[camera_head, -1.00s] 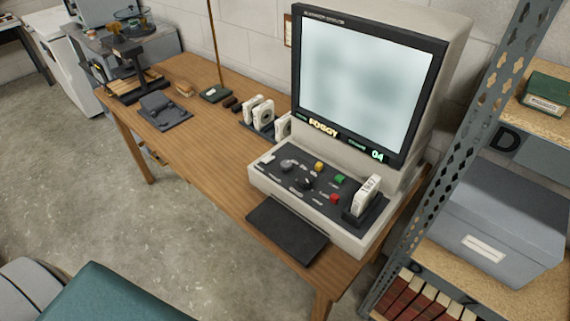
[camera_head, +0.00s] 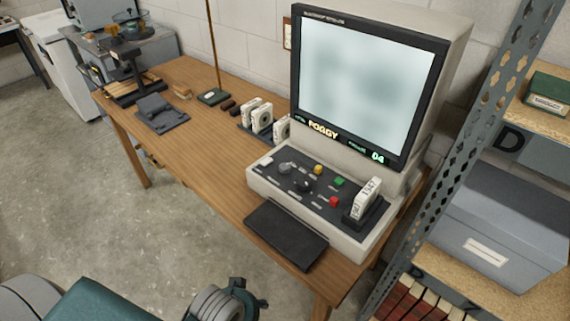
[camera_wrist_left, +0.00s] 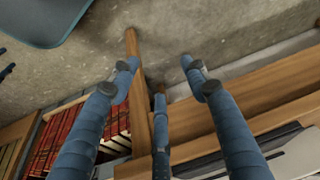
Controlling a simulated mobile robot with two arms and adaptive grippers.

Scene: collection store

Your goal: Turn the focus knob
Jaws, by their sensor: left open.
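The reader machine (camera_head: 375,95) stands on the wooden table, its screen blurred grey-white above the word FOGGY and a green 04. Its sloped panel carries a grey knob (camera_head: 285,168) and a black knob (camera_head: 303,185). The panel lettering is too small to tell which is the focus knob. My left gripper shows in the left wrist view (camera_wrist_left: 158,80), open and empty, its blue fingers spread over the table edge and floor. In the head view, part of my left arm shows low, in front of the table and apart from the panel. My right gripper is not in view.
Yellow, green and red buttons (camera_head: 334,201) and an upright white box marked 1947 (camera_head: 366,197) are on the panel. A black pad (camera_head: 286,235) lies before it. White reels (camera_head: 262,117) stand left. A metal shelf (camera_head: 440,170) closes the right side.

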